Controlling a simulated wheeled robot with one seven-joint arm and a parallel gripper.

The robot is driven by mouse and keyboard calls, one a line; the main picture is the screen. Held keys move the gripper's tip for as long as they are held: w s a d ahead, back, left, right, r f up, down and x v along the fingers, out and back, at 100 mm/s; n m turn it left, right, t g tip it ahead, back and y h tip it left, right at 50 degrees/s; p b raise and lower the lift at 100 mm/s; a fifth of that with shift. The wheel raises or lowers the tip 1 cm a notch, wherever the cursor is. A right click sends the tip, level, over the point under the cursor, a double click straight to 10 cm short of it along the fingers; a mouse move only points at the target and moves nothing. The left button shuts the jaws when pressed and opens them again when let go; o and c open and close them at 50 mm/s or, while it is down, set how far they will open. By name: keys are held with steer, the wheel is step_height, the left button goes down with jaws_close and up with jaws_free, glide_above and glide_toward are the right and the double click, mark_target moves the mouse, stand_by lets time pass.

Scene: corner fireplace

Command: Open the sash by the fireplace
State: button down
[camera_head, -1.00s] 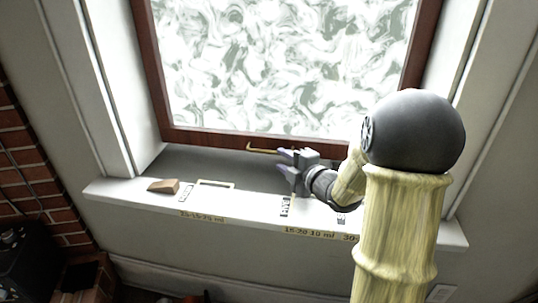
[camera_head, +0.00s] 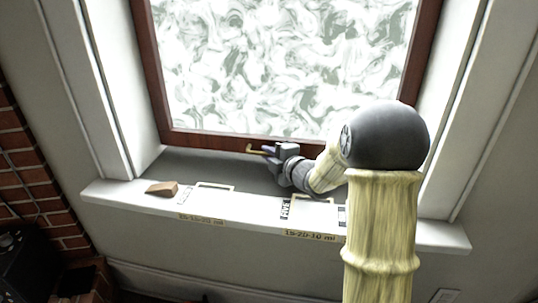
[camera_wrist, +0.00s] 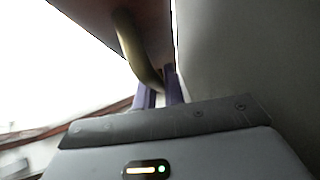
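The sash is a reddish-brown framed window (camera_head: 225,142) with swirled frosted glass, and it looks closed in the head view. A curved brass handle (camera_head: 250,148) sticks out at its bottom rail. My gripper (camera_head: 266,152) is at the handle's right end, just above the sill. In the wrist view the brass handle (camera_wrist: 133,45) runs down from the dark frame to between my two purple fingers (camera_wrist: 159,88). The fingers are close together on its end. The exact contact is partly hidden.
A white sill (camera_head: 140,198) runs below the window, with a brown wedge-shaped block (camera_head: 162,188) on its left part. Flat labels and pale rectangular outlines lie along the sill. White window jambs stand on both sides. A brick wall (camera_head: 28,165) is at the left.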

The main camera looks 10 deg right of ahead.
mark_target(268, 68)
steer(key=shift+a, duration=0.1)
steer(key=shift+r+p, duration=0.4)
steer(key=shift+r, duration=0.1)
step_height(268, 68, up, 24)
steer(key=p, duration=1.5)
steer(key=shift+a, duration=0.15)
steer(key=c, duration=1.5)
jaws_free()
steer(key=shift+f, duration=0.15)
